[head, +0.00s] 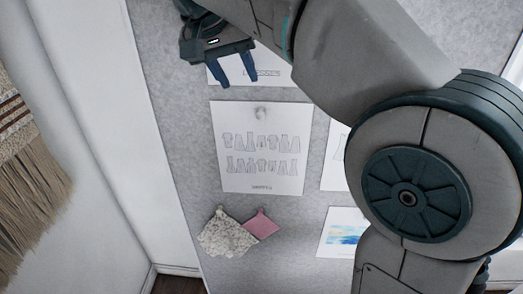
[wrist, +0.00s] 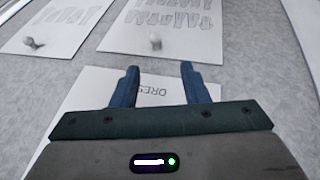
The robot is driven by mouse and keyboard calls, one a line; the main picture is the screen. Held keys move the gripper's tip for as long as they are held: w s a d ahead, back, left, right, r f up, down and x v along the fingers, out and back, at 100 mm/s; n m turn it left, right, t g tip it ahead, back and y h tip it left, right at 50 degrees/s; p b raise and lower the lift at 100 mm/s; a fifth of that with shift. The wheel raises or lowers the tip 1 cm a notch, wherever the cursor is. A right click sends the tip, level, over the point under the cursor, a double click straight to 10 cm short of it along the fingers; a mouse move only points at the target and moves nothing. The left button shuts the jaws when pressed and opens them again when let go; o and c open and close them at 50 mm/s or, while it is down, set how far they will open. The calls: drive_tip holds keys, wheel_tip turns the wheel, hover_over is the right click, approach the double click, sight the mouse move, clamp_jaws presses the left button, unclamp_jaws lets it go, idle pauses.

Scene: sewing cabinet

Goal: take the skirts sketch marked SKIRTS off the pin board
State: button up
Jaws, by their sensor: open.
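The grey pin board (head: 180,110) carries several sketch sheets; I cannot make out the word SKIRTS on any of them. A white sheet (head: 288,150) with rows of small garment drawings hangs in the middle, a pin at its top; its label is too small to read. My gripper (head: 237,86) is open and empty in front of the sheet above it (head: 283,70), which it partly hides. In the wrist view my open fingers (wrist: 159,76) frame a sheet (wrist: 83,88) whose label starts DRES, the rest covered.
Two pinned garment sheets (wrist: 178,25) lie beyond the fingers in the wrist view. Fabric swatches, one patterned (head: 226,236) and one pink (head: 262,225), hang low on the board. A blue watercolour sheet (head: 345,236) is partly behind my arm. A fringed hanging (head: 30,185) is at left.

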sight(259, 112)
drive_tip(key=x, duration=0.6)
drive_tip(key=shift+w+d+f, duration=0.1)
drive_tip(key=shift+d+f, duration=0.1)
drive_tip(key=shift+f, duration=0.05)
drive_tip(key=x, duration=0.2)
drive_tip(key=p+x, duration=0.1)
drive_tip(key=x, duration=0.1)
drive_tip(key=shift+d+f, duration=0.15)
drive_tip(key=shift+d, duration=0.3)
drive_tip(key=shift+w+f, duration=0.15)
drive_tip(key=shift+f, duration=0.2)
drive_tip(key=c, duration=0.9)
